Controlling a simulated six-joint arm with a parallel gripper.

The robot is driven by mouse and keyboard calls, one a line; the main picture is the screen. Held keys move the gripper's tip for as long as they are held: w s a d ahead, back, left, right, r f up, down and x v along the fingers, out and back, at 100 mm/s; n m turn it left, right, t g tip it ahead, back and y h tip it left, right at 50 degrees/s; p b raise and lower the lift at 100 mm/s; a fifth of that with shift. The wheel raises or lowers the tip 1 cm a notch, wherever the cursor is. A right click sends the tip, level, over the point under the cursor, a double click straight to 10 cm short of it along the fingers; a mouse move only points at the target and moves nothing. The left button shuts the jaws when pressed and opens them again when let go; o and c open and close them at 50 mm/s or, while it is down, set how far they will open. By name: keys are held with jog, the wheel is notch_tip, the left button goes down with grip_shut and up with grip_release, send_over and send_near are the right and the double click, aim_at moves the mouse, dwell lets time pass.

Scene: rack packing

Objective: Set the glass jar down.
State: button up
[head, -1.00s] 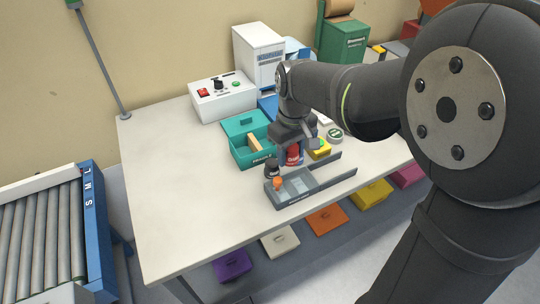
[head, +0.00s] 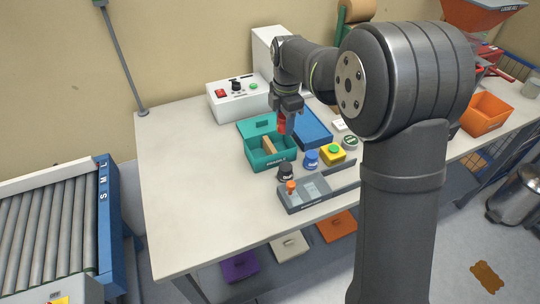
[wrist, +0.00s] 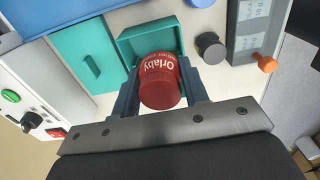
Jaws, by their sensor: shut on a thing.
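My gripper (head: 286,113) is shut on a red, round jar (head: 282,124), which it holds raised near the teal box (head: 271,163). In the wrist view the jar (wrist: 161,80) sits between the two fingers of my gripper (wrist: 160,96), with white lettering that reads "Orlaby" on its side. The teal box (wrist: 125,42) shows behind it there, and the jar hides part of the box's inside. Whether the jar is glass cannot be told. No surface is seen touching its underside.
A grey rack (head: 320,198) with an orange knob (head: 291,186) stands at the table's front. A black-lidded item (head: 285,171), a blue one (head: 311,159) and a yellow block (head: 333,154) stand behind it. A blue tray (head: 316,132) is right of the box. The table's left side (head: 190,190) is clear.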

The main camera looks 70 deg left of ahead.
aim_at(282, 144)
jog(key=shift+a+f+n, duration=0.1)
jog(key=shift+a+n, duration=0.5)
jog(key=shift+n, duration=0.1)
jog(key=shift+f, duration=0.35)
notch_tip(282, 144, down, 9)
jog(key=shift+f, duration=0.15)
jog(key=o, duration=0.8)
jog(key=shift+f, duration=0.15)
notch_tip(282, 144, up, 12)
jog(key=shift+r, duration=0.2)
